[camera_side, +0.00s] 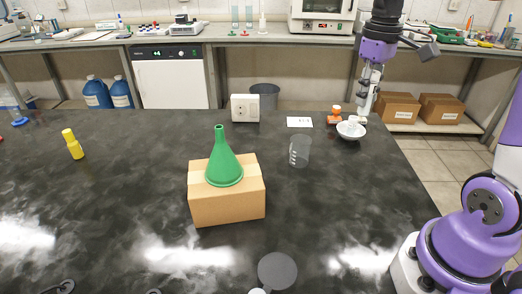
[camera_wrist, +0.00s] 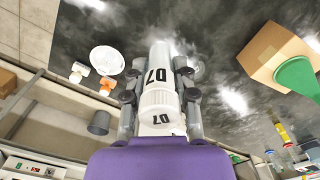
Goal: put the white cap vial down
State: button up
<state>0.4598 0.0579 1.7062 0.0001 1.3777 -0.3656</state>
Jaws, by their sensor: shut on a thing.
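My gripper (camera_wrist: 158,72) is shut on the white cap vial (camera_wrist: 158,72). In the wrist view the vial lies lengthwise between the fingers, with its white cap towards the camera and "07" printed on both cap and body. In the side view my gripper (camera_side: 365,103) points down at the back right of the dark bench (camera_side: 350,200), close behind the white bowl (camera_side: 351,131). The vial is hard to make out there among the fingers. I cannot tell whether its bottom touches anything.
An orange item (camera_side: 335,116) and a small white item (camera_wrist: 79,72) stand by the bowl. A beaker (camera_side: 299,152), a white card (camera_side: 299,122) and a cardboard box (camera_side: 228,207) bearing a green funnel (camera_side: 223,168) are further left. The bench's right edge is near.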

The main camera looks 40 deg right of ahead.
jog(key=w+a+n, duration=0.2)
jog(key=w+a, duration=0.2)
jog(key=a, duration=0.8)
jog(key=w+a+n, duration=0.2)
jog(key=w+a, duration=0.2)
jog(key=a, duration=0.9)
jog(key=s+a+n, duration=0.2)
jog(key=s+a, duration=0.4)
jog(key=a, duration=0.5)
jog(key=s+a+n, duration=0.1)
jog(key=s+a, duration=0.5)
jog(key=a, duration=0.5)
jog(key=w+d+f, duration=0.1)
jog(key=w+f, duration=0.2)
jog(key=f, duration=0.1)
jog(key=w+d+f, duration=0.1)
jog(key=w+f, duration=0.3)
jog(key=w+d+f, duration=0.1)
jog(key=w+f, duration=0.2)
jog(key=f, duration=0.1)
jog(key=shift+w, duration=0.25)
jog(key=shift+w+f, duration=0.1)
jog(key=shift+f, duration=2)
jog(key=shift+f, duration=0.1)
